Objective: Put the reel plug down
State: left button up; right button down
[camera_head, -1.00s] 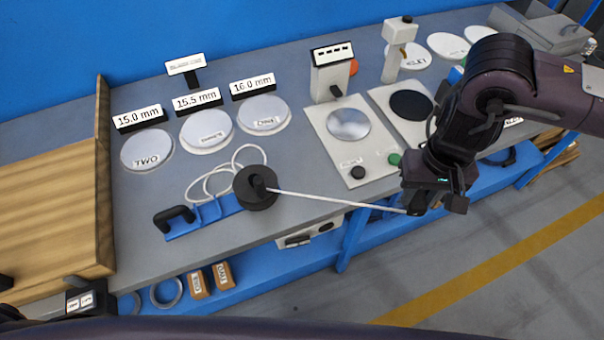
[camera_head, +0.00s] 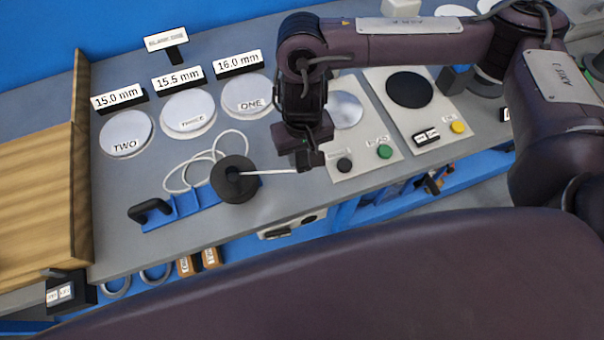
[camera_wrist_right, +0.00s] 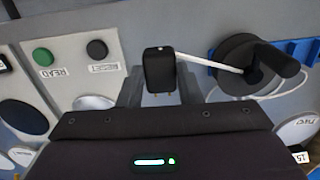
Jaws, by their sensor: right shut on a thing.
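The reel plug (camera_wrist_right: 158,68) is a small black block, seen between the two fingers of my right gripper (camera_wrist_right: 160,88) in the right wrist view. My right gripper (camera_head: 308,162) is shut on it, to the right of the cable reel in the head view. A white cable (camera_head: 268,172) runs from the plug to the black round reel (camera_head: 233,180), which also shows in the wrist view (camera_wrist_right: 236,60). The reel sits on a blue base (camera_head: 188,208) with a black handle at the bench's front. In the head view the gripper mostly hides the plug. My left gripper is not in view.
White discs lie behind the reel, one marked TWO (camera_head: 127,134), with size signs behind them. A panel with a green button (camera_head: 384,151) and black button is just right of the gripper. A wooden board (camera_head: 35,195) stands left. Grey bench (camera_head: 200,245) shows along the front edge.

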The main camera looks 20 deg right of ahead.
notch_tip(320, 180, down, 6)
jog(key=shift+f+b, duration=0.25)
jog(key=shift+b, duration=0.4)
notch_tip(320, 180, down, 3)
jog(key=shift+f+b, duration=0.1)
jog(key=shift+b, duration=0.55)
jog(key=shift+w+f, duration=0.1)
jog(key=shift+f, duration=0.25)
jog(key=shift+f, duration=0.1)
jog(key=shift+f, duration=0.45)
jog(key=c, duration=1)
grip_release()
jog(key=shift+c, duration=0.2)
